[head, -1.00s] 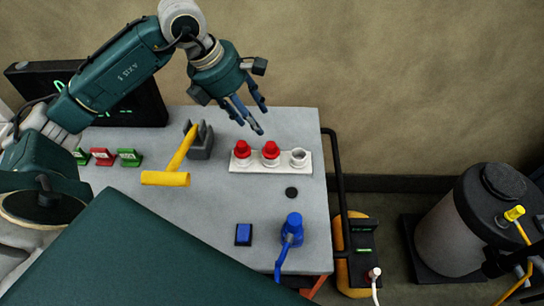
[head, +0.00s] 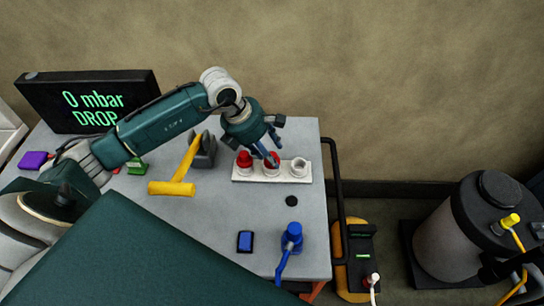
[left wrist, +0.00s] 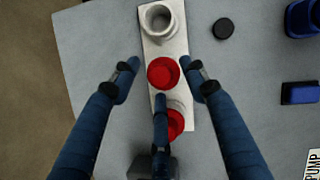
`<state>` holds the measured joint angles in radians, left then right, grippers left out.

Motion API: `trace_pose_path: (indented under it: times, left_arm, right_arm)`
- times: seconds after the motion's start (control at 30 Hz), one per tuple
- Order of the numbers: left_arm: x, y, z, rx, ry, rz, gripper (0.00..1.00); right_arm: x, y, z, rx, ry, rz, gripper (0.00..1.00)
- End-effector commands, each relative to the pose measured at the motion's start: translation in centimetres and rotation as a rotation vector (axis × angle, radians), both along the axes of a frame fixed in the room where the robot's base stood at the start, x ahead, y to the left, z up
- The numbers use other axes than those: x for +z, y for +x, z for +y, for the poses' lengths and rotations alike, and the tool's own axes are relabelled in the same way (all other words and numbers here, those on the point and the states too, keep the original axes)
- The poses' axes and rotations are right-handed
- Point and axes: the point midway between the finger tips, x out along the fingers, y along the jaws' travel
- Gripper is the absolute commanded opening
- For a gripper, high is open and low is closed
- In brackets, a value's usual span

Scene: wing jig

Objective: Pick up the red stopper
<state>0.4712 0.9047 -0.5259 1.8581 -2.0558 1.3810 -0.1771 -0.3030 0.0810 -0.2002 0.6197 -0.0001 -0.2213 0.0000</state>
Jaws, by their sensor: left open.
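Two red stoppers sit in a white holder strip (head: 242,178): one in the left socket (head: 244,158) and one in the middle socket (head: 272,156). The right socket (head: 299,167) is an open white cup. My left gripper (head: 274,150) is open just above the middle stopper and partly covers it. In the left wrist view the middle stopper (left wrist: 163,73) lies between the spread blue fingers, and the gripper looks empty. The other stopper (left wrist: 176,125) is partly hidden behind the third finger. My right gripper is not in view.
A yellow-handled tool (head: 184,165) leans by a dark grey stand (head: 205,153) left of the holder. A black puck (head: 291,201), a blue block (head: 245,241) and a blue fitting (head: 291,236) lie in front. A screen (head: 95,103) reads "0 mbar DROP".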

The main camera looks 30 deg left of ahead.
Motion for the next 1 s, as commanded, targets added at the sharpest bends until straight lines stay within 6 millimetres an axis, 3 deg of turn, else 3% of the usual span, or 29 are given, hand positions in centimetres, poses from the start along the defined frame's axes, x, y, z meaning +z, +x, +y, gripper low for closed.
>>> trace_pose_path:
  times: [0.23, 0.47, 1.0]
  left_arm:
    - [-0.3, 0.1, -0.1, -0.001, 0.001, -0.001, 0.45]
    - [-0.2, 0.1, 0.0, -0.001, 0.001, -0.001, 0.00]
    - [0.7, 0.2, 0.0, -0.001, 0.001, -0.004, 0.00]
  right_arm:
    - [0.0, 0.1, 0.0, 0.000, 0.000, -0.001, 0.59]
    - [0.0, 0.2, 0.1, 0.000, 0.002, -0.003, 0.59]
    - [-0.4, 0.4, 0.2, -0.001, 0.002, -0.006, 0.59]
